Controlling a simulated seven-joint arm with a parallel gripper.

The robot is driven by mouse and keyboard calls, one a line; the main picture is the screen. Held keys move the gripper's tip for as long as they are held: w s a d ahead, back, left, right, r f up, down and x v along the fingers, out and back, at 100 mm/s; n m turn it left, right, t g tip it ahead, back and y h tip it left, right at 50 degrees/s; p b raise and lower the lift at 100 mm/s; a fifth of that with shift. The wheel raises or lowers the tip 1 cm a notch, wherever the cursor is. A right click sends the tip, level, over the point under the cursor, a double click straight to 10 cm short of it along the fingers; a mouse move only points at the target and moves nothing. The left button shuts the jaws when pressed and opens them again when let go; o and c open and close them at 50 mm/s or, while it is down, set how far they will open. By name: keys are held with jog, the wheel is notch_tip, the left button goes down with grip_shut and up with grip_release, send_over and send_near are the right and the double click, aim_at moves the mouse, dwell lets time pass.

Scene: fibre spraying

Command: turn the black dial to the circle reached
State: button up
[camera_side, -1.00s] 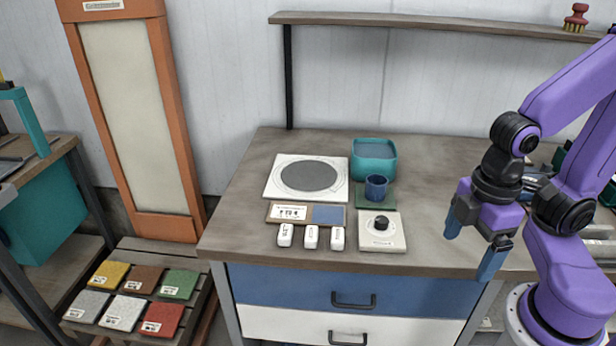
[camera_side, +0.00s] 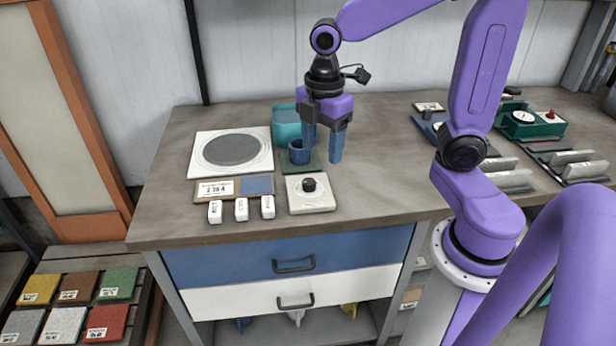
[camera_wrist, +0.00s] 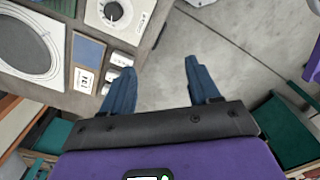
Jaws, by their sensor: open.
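The black dial (camera_side: 309,185) sits on a pale square plate (camera_side: 322,204) near the bench's front edge. It also shows at the top of the wrist view (camera_wrist: 113,11), on its plate with a ring of marks. The marks are too small to read, so I cannot tell the dial's setting. My gripper (camera_side: 323,143) is open and empty, pointing down behind and slightly right of the dial, close to the blue cup (camera_side: 298,154). In the wrist view its two blue fingers (camera_wrist: 164,85) are spread apart, with the dial beyond the left fingertip.
A white board with a grey disc (camera_side: 232,149) lies left. A card holder (camera_side: 214,188) with a blue square lies before it, and several white labelled blocks (camera_side: 241,209) stand along the front. A teal tub (camera_side: 286,125) stands behind the cup. Bench right of the dial is clear.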

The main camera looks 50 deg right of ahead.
jog(key=n, duration=0.2)
send_near(309, 181)
notch_tip(309, 181, down, 9)
jog(key=shift+w+a+r, duration=0.1)
dwell(0.6)
jog(key=c, duration=1)
